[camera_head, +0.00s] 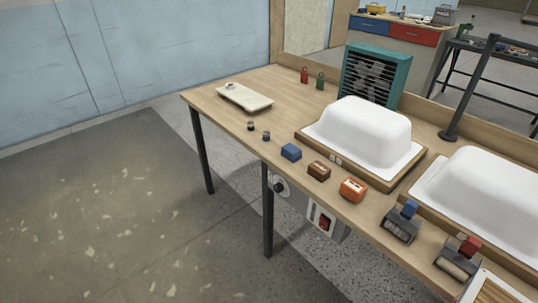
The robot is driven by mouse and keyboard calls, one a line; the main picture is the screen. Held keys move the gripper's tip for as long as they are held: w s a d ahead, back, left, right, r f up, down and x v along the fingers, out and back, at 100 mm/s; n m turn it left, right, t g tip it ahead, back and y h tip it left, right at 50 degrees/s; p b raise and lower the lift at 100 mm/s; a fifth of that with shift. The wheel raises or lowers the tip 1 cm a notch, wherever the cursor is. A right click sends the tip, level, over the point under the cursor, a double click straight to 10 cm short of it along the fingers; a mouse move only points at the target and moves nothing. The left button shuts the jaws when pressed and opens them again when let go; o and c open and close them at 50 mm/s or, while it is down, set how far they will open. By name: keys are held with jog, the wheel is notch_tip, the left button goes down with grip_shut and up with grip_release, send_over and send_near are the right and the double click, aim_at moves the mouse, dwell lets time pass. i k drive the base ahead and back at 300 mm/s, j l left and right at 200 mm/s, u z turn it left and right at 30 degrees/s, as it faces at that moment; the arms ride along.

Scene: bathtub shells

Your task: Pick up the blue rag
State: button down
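A small blue block-shaped thing (291,152) lies near the front edge of the wooden workbench (215,100). It may be the blue rag, folded, but its texture is too small to tell. A second small blue piece (410,208) sits on top of a dark grey item (399,227) further right. My gripper is not in view.
Along the front edge stand two small dark knobs, a brown block (319,170) and an orange block (353,189). Behind are white tub shells (362,130) and a teal fan box (374,75). A pale board (244,97) lies at left. Floor in front is clear.

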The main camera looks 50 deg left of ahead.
aim_at(289, 150)
jog(key=u, duration=2)
jog(key=i+j+z, duration=0.1)
jog(key=i+j, duration=0.25)
jog(key=i+j+z, duration=0.15)
jog(key=i+j, duration=0.15)
jog(key=j, duration=0.2)
jog(key=i+j+z, duration=0.1)
jog(key=i+j, duration=0.2)
jog(key=j, duration=0.2)
